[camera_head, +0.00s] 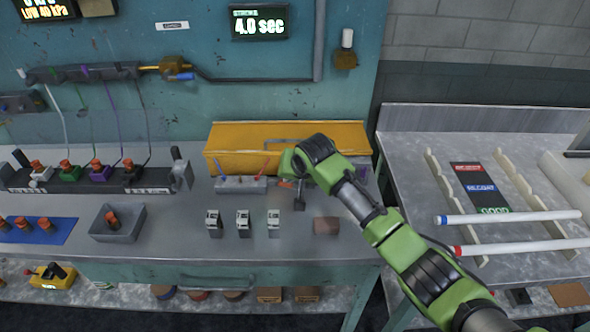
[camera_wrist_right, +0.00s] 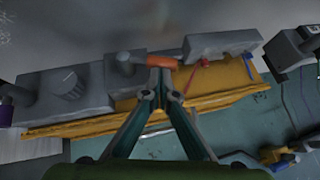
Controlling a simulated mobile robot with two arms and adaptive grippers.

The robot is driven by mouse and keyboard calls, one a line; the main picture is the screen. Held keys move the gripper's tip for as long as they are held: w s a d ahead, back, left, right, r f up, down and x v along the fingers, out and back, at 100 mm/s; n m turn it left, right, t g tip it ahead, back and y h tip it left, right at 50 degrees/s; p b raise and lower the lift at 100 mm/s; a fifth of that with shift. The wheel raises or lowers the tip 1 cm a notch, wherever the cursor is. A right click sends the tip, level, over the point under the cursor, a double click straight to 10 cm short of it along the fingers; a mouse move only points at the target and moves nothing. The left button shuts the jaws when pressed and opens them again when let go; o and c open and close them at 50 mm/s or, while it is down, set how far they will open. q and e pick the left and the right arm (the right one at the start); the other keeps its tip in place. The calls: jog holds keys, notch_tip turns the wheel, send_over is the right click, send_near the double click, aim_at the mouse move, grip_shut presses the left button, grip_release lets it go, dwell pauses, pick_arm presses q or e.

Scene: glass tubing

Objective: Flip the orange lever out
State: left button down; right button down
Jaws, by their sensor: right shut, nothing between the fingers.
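An orange lever (camera_wrist_right: 153,60) lies roughly crosswise just beyond my right gripper (camera_wrist_right: 162,80) in the right wrist view. It joins a grey block (camera_wrist_right: 118,70) on its left. My right gripper's fingers are shut with nothing between them; their tips are at or very close to the lever, and I cannot tell whether they touch it. In the head view the right gripper (camera_head: 299,197) points down at the bench in front of the yellow box, and a bit of the orange lever (camera_head: 285,185) shows beside it. My left gripper is not in view.
A yellow box (camera_head: 230,150) stands behind the gripper. A grey block with small red and blue levers (camera_head: 240,186) is just to its left. Several small clamps (camera_head: 243,222) and a brown block (camera_head: 326,226) are in front. A side table with tubes (camera_head: 510,217) stands right.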

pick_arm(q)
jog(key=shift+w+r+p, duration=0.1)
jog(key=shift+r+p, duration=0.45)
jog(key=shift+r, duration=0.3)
pick_arm(e)
jog(key=shift+a+f+h, duration=0.3)
jog(key=shift+a+f, duration=0.3)
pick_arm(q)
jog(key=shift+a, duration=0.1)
pick_arm(e)
jog(key=shift+a+f, duration=0.15)
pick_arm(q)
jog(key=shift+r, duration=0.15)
